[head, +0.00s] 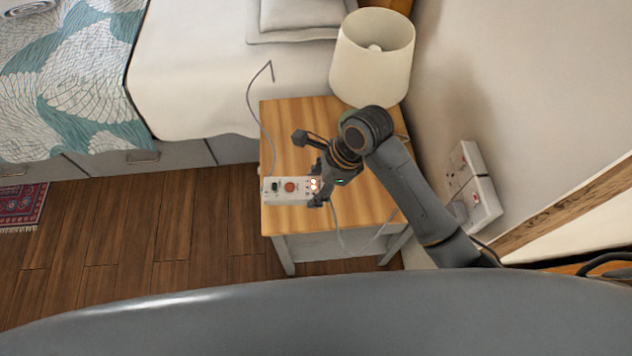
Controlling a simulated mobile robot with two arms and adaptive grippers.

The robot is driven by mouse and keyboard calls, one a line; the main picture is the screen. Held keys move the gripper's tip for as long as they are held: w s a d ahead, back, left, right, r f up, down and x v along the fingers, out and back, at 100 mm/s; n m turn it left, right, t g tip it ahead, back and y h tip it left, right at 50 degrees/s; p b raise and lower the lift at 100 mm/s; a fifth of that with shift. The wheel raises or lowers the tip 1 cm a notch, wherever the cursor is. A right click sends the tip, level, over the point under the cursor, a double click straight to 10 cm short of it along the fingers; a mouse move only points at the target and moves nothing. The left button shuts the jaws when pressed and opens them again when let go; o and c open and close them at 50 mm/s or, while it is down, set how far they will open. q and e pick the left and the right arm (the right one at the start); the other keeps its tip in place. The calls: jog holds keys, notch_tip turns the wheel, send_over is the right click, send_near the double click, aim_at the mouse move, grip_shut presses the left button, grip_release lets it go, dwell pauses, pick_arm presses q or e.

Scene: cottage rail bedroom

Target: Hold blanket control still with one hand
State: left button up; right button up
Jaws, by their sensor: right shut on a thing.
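The blanket control (284,190) is a small white box with a dark switch, a red-orange round knob and small lit red marks. It is at the front left of the wooden nightstand top (290,116). A grey cord runs from it up toward the bed. My right gripper (316,172) comes in from the right and is shut on the right end of the blanket control. Its fingers hide part of that end. I cannot tell whether the control rests on the wood or is slightly above it. My left gripper is not in view.
A lamp with a cream shade (372,58) stands at the back of the nightstand. A bed (205,70) with a teal patterned blanket (70,85) is to the left. A wall socket (470,187) is on the right.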

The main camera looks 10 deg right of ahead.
send_over(310, 213)
jog(key=d, duration=0.2)
jog(key=shift+s+a+f+b, duration=0.1)
jog(key=shift+a+f+b, duration=0.1)
jog(key=shift+f, duration=1.6)
jog(key=shift+a+f+b, duration=0.1)
jog(key=shift+f+b, duration=0.05)
jog(key=shift+f, duration=1.6)
jog(key=shift+f+b, duration=0.5)
jog(key=shift+f, duration=2)
